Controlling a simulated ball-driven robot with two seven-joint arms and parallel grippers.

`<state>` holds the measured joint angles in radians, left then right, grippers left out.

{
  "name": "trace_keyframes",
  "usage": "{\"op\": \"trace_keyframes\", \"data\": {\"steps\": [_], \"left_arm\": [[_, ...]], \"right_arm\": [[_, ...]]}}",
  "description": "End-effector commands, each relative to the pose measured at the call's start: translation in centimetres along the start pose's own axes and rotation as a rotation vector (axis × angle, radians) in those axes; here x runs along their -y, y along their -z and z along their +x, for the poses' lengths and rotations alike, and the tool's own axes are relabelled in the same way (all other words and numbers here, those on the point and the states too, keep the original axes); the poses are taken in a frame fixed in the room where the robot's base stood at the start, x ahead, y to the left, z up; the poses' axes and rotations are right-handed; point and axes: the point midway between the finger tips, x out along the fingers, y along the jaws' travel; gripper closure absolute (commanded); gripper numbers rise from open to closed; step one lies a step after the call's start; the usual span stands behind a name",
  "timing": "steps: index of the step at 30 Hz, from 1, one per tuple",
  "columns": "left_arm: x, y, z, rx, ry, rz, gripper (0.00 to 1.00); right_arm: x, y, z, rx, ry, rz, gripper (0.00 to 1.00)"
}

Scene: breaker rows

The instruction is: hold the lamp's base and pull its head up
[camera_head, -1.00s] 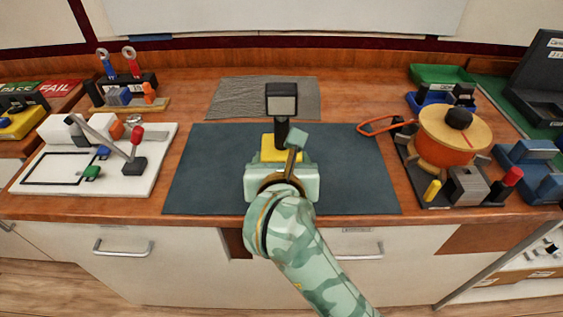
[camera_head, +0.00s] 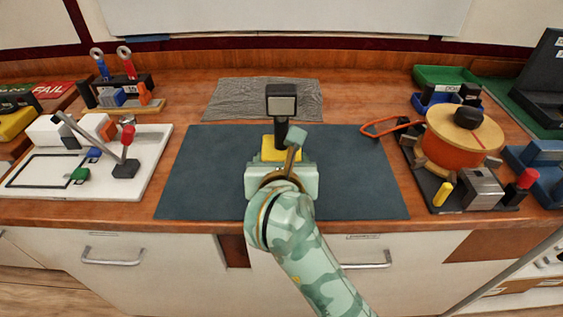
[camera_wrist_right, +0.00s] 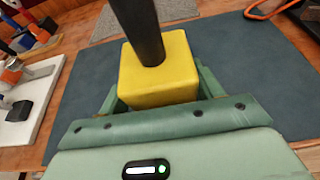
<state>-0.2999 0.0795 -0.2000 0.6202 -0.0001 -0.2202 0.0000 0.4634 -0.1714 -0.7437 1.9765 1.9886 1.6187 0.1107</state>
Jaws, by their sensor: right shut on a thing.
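The lamp stands upright on the dark mat. It has a dark square head with a pale face (camera_head: 281,103), a black post (camera_head: 281,130) and a yellow block base (camera_head: 267,153). My right gripper (camera_head: 281,163) is at the near side of the base, and its own body hides part of it. In the right wrist view the green fingers lie along both sides of the yellow base (camera_wrist_right: 158,75), shut on it, with the black post (camera_wrist_right: 138,30) rising from its top. The lamp head is outside that view. My left gripper is not in view.
The dark mat (camera_head: 210,180) is clear on both sides of the lamp. A white board with a lever (camera_head: 150,165) stands at left. An orange round pot-like thing (camera_head: 450,152), with an orange loop (camera_head: 375,128) beside it, is at right. A grey sheet (camera_head: 230,100) lies behind.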

Motion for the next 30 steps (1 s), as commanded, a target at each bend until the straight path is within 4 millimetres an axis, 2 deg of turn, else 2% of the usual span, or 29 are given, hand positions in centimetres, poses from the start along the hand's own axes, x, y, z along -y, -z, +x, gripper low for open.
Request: {"op": "trace_keyframes", "data": {"steps": [24,30], "left_arm": [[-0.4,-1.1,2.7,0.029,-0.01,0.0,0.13],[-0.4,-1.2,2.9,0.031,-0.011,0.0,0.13]], "right_arm": [[0.0,1.4,3.6,0.001,0.0,0.001,0.73],[0.0,1.3,3.9,0.003,0.0,0.0,0.73]]}}
